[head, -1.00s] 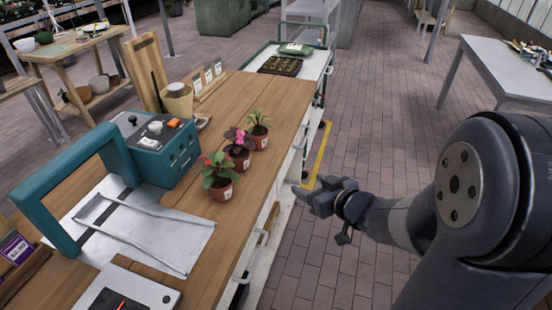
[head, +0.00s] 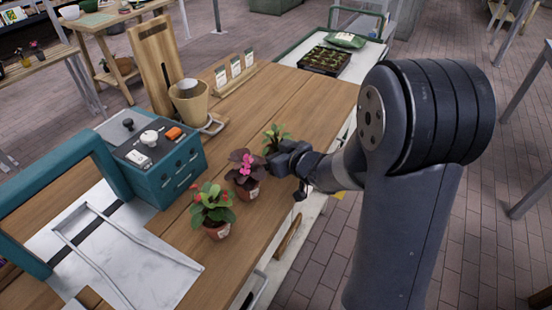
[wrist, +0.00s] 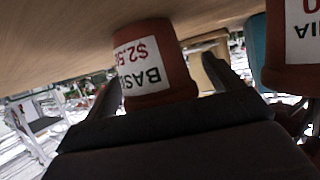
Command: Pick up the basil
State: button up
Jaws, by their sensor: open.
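The basil (head: 278,134) is the farthest of the potted plants in a row on the wooden counter, with green leaves. Its brown pot is hidden behind my gripper in the head view. In the wrist view the basil pot (wrist: 160,85) appears upside down, with a white label reading "BAS" and a price. My gripper (head: 278,160) is at the counter's right edge, low beside the basil. Its fingers are open, one on each side of the pot in the wrist view. I cannot tell whether they touch it.
A purple-leaved plant with a pink flower (head: 245,172) stands close to my gripper, and its labelled pot shows in the wrist view (wrist: 278,70). A red-flowered plant (head: 212,209) is nearer. A teal machine (head: 165,165) stands left. The counter (head: 315,95) beyond the basil is clear.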

jog(key=shift+w+a+f, duration=0.1)
jog(key=shift+w, duration=0.15)
jog(key=shift+c, duration=0.4)
jog(key=c, duration=1)
